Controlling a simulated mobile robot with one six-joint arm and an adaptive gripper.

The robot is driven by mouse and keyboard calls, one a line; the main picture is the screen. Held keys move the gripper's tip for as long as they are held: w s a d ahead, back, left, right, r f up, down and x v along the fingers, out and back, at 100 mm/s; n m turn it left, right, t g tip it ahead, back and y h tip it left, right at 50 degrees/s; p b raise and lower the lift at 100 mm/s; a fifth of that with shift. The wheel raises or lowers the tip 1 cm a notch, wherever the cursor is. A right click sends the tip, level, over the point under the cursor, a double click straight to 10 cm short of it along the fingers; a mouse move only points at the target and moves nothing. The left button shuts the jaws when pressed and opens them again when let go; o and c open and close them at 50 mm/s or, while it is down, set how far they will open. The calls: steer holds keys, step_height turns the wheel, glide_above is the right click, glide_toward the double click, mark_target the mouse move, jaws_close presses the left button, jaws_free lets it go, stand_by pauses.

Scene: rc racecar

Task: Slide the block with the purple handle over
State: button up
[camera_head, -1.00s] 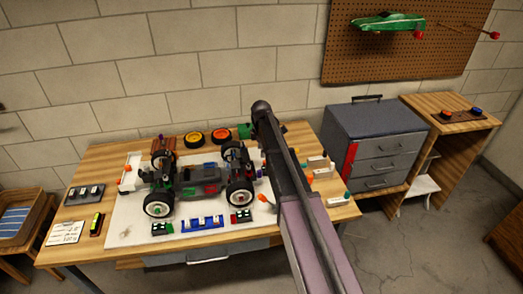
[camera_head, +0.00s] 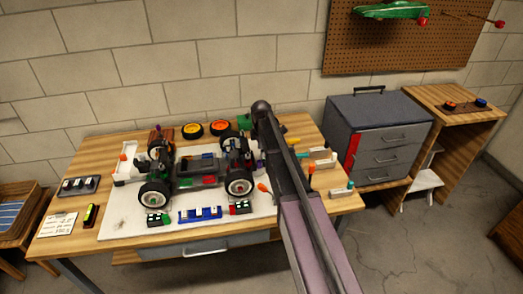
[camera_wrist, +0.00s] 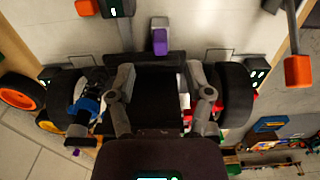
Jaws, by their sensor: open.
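In the wrist view a purple handle (camera_wrist: 159,41) stands on a narrow pale piece, beyond the dark body of the racecar (camera_wrist: 155,88). My gripper (camera_wrist: 160,75) is open, its two fingers spread over the car, with the purple handle ahead of the fingertips and apart from them. In the head view the racecar (camera_head: 200,170) sits on a white board (camera_head: 125,222) on the bench. My arm covers the board's right end there, and I cannot make out the gripper or the purple handle near it.
Orange handles (camera_wrist: 298,70) stand on either side in the wrist view. Blue (camera_head: 200,214) and green blocks lie along the board's front edge. Orange and yellow wheels (camera_head: 219,128) lie behind the car. A grey drawer cabinet (camera_head: 377,145) stands right of the bench.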

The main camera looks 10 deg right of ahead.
steer(key=shift+f+b, duration=3.7)
steer(key=shift+f, duration=0.25)
jaws_close()
